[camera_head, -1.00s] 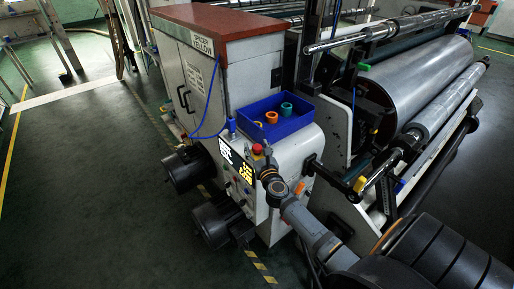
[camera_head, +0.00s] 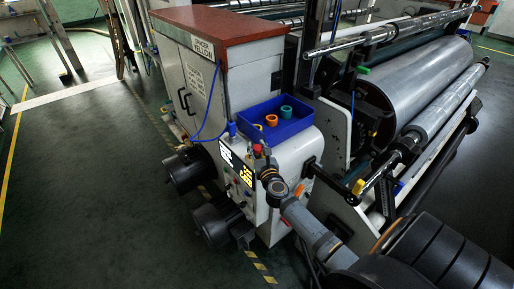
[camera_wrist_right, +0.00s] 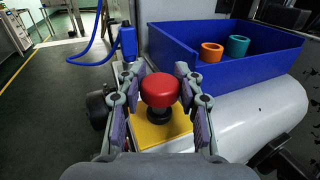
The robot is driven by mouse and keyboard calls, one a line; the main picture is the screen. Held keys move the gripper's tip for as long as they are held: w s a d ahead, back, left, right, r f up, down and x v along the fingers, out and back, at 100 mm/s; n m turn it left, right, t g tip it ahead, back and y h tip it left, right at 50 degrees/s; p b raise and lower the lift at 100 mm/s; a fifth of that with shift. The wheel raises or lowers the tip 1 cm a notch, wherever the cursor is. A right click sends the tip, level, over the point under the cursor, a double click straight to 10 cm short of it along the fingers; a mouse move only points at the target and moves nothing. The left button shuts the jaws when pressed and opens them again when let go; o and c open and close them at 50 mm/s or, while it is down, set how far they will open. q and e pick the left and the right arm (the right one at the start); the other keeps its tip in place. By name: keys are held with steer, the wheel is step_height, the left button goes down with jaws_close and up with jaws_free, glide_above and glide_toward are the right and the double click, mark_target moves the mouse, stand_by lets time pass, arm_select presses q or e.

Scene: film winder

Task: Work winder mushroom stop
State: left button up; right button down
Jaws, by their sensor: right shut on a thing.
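The red mushroom stop (camera_wrist_right: 161,90) sits on a black stem over a yellow plate (camera_wrist_right: 161,132) on the winder's control box. In the head view the red stop (camera_head: 257,148) shows small at the top of the control panel (camera_head: 237,170). My right gripper (camera_wrist_right: 159,84) has a finger on each side of the red cap and is shut on it. In the head view my right gripper (camera_head: 263,157) is at the stop, its arm coming from the lower right. My left gripper is not in view.
A blue open bin (camera_head: 277,128) with an orange ring (camera_head: 271,120) and a teal ring (camera_head: 286,112) stands just behind the stop. A blue bottle-like thing (camera_wrist_right: 127,42) with a blue cord is close to the left finger. Large rollers (camera_head: 425,85) stand at the right.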

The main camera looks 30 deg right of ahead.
steer(key=c, duration=1.1)
jaws_free()
steer(key=shift+r, duration=0.25)
steer(key=shift+c, duration=0.2)
steer(key=o, duration=0.3)
steer(key=shift+s, duration=0.1)
steer(key=shift+f, duration=0.1)
steer(key=shift+s+a+f, duration=0.1)
steer(key=shift+s+a, duration=0.05)
steer(key=shift+s, duration=0.2)
steer(key=v, duration=1.1)
